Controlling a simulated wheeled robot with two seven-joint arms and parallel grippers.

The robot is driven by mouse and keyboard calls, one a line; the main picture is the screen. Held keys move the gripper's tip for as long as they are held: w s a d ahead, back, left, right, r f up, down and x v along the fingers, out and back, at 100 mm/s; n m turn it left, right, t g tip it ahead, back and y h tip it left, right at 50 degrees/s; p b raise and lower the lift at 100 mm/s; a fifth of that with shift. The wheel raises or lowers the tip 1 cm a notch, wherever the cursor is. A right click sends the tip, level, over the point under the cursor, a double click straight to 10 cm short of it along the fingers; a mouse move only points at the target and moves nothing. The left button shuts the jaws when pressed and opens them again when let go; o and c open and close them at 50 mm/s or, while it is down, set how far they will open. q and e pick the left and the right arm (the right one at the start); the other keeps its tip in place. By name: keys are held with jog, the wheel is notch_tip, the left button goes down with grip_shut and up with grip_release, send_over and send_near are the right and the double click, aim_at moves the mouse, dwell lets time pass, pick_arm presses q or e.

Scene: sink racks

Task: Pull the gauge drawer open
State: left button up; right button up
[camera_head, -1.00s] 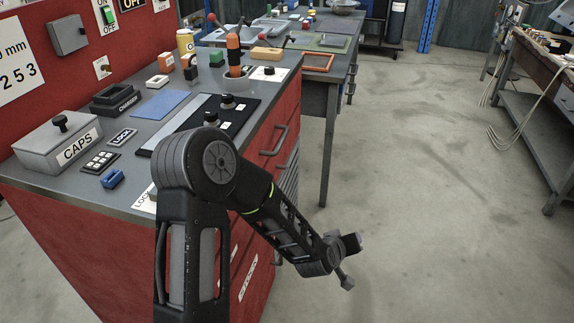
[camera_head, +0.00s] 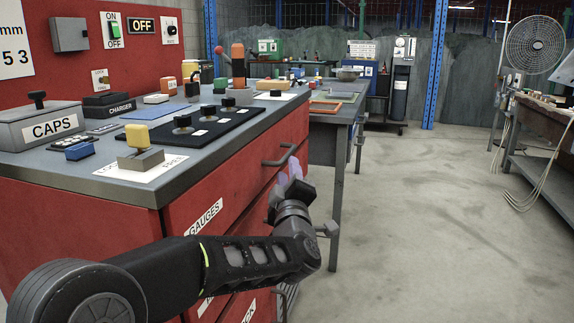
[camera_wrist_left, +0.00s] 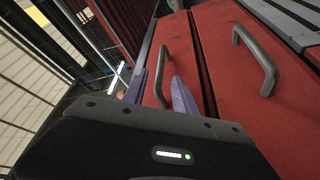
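The red drawer with the GAUGES label (camera_head: 203,217) is in the front of the red cabinet and looks flush. A grey bar handle (camera_head: 280,155) sits high on that front. My left gripper (camera_head: 293,172) is just in front of the drawers, close below this handle in the picture; its fingers are partly hidden by the wrist. In the left wrist view, its two purple fingers (camera_wrist_left: 161,85) are apart. A handle (camera_wrist_left: 164,62) shows between them, and a second handle (camera_wrist_left: 258,60) is to the right. I cannot tell whether the fingers touch the handle. My right gripper is out of view.
The grey cabinet top (camera_head: 95,172) carries a CAPS box (camera_head: 45,125), a yellow-knobbed lever (camera_head: 136,136) and a black panel with knobs (camera_head: 215,125). A farther bench (camera_head: 335,115) stands behind. The floor (camera_head: 430,200) to the right is clear.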

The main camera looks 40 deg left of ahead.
aim_at(287, 153)
pick_arm(q)
jog(key=shift+b+x, duration=0.6)
jog(key=shift+x, duration=3.3)
jog(key=shift+c, duration=0.4)
grip_shut()
jog(key=shift+f, duration=0.1)
